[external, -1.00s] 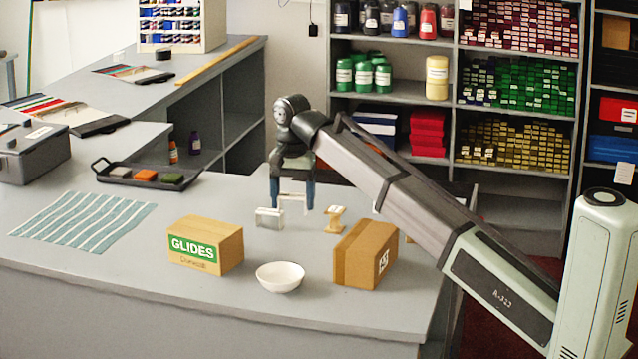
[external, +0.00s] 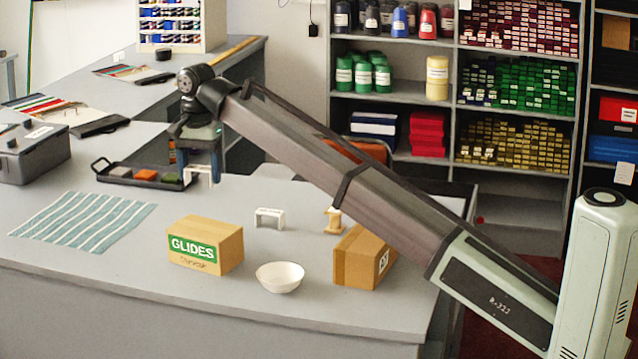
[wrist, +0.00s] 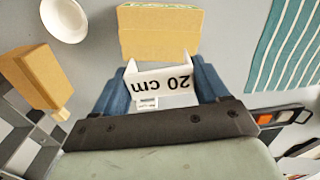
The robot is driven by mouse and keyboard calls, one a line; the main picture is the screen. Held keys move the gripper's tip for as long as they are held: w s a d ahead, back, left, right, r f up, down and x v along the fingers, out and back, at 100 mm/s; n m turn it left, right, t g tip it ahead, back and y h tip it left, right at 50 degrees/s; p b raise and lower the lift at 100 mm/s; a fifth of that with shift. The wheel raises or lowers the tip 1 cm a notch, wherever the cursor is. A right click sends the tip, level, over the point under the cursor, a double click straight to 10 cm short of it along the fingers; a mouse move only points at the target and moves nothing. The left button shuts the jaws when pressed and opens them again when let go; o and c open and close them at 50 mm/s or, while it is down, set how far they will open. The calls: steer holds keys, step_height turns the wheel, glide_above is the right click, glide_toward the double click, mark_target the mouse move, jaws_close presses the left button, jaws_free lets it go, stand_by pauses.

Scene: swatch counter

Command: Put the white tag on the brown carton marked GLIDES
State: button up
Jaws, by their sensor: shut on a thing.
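The white tag (wrist: 163,80), printed "20 cm", is between the blue fingers of my gripper (wrist: 165,88) in the wrist view. In the external view my gripper (external: 198,178) is held above the back left of the counter, near the dark tray, with a small white piece of the tag (external: 189,175) showing. The brown carton marked GLIDES (external: 205,246) stands on the front of the counter, its green label facing the camera. Its bare top (wrist: 160,32) shows in the wrist view. My gripper is apart from the carton, behind it.
A white bowl (external: 280,277) and a second brown carton (external: 362,258) stand right of the GLIDES carton. A striped cloth (external: 85,222) and dark tray (external: 147,175) lie left.

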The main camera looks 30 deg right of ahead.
mark_target(204, 227)
steer(key=shift+f, duration=5)
steer(key=shift+f, duration=0.15)
steer(key=o, duration=1)
step_height(204, 227, up, 12)
steer(key=shift+r, duration=0.2)
